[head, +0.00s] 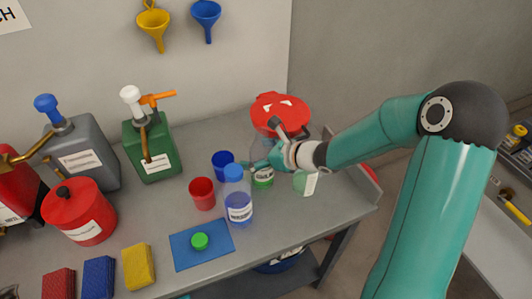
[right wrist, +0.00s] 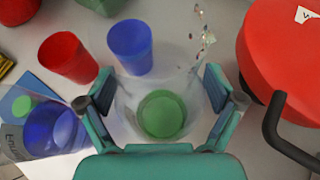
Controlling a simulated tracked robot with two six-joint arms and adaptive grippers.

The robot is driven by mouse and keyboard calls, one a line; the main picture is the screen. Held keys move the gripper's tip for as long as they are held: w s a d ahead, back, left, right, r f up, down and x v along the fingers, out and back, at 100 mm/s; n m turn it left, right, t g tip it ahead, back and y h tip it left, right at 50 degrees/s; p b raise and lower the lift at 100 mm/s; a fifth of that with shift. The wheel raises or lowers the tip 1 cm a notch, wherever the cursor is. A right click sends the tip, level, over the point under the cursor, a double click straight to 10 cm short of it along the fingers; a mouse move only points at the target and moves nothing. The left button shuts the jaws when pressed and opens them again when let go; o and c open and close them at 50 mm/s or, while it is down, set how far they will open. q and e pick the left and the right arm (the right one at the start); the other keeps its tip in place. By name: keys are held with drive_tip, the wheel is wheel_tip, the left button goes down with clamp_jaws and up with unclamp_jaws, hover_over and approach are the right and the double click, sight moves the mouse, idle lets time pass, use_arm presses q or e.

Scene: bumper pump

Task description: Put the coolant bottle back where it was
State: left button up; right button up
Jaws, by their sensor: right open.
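A clear bottle with green liquid (right wrist: 162,113) stands between the open fingers of my right gripper (right wrist: 160,95) in the right wrist view. In the head view its labelled lower part (head: 263,181) shows below my right gripper (head: 268,160), which hides its upper part. I cannot tell whether the fingers touch it. A clear bottle with blue liquid (head: 239,208) and a white label stands in front, left of the gripper; it also shows in the right wrist view (right wrist: 50,130). I cannot read which bottle is coolant. My left gripper is not in view.
A red cup (head: 202,194) and a blue cup (head: 222,164) stand close left. A red-lidded container (head: 279,112) is behind the gripper. A green cap (head: 200,241) lies on a blue mat (head: 186,258). A green pump canister (head: 150,150) stands farther left.

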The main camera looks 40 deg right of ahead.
drive_tip(key=shift+s+d+r, duration=0.2)
drive_tip(key=shift+s, duration=0.1)
drive_tip(key=v, duration=1.1)
drive_tip(key=shift+p, duration=0.3)
drive_tip(key=shift+s, duration=0.15)
